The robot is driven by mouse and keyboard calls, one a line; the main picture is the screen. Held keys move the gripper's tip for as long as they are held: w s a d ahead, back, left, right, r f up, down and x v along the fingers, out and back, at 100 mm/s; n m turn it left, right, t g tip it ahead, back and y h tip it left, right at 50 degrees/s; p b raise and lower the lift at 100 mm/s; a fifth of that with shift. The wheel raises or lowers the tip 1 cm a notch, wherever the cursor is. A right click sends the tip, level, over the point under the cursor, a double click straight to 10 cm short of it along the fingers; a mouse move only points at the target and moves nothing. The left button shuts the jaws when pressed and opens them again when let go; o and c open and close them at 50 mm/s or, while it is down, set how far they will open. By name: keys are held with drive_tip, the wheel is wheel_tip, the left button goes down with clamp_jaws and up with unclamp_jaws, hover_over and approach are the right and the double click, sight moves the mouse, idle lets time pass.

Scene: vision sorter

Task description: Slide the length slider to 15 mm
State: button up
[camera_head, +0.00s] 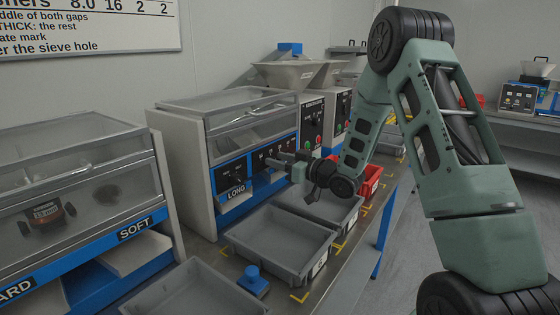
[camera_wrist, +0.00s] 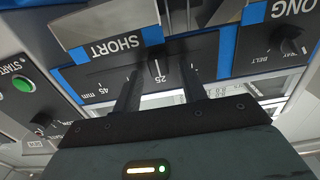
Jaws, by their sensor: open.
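The length slider's black knob (camera_wrist: 157,68), with a white pointer line, sits close to the 25 mark on a dark scale panel (camera_wrist: 105,77) in the wrist view. The panel looks upside down there, with 45 mm at the left end and SHORT above. The 15 mark is not readable; the right finger covers part of the scale. My gripper (camera_wrist: 160,72) is open, one finger on each side of the knob. Contact with the knob cannot be told. In the head view my gripper (camera_head: 277,158) is at the sorter's front panel; the knob is not distinguishable there.
A belt dial (camera_wrist: 291,47) is at the right and a green START button (camera_wrist: 22,85) at the left of the wrist view.

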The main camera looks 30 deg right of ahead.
sight(260, 162)
drive_tip(key=shift+c, duration=0.3)
clamp_jaws()
drive_tip(key=shift+s+a+b, duration=0.15)
drive_tip(key=shift+s+a, duration=0.1)
drive_tip(key=shift+a, duration=0.5)
drive_tip(key=shift+s+a+b, duration=0.1)
drive_tip(key=shift+s+a, duration=0.15)
drive_tip(key=shift+a, duration=0.5)
drive_tip(key=shift+s+a+b, duration=0.15)
drive_tip(key=shift+s+a, duration=0.1)
drive_tip(key=shift+a, duration=0.5)
drive_tip(key=shift+o, duration=0.3)
unclamp_jaws()
drive_tip(key=shift+a, duration=0.1)
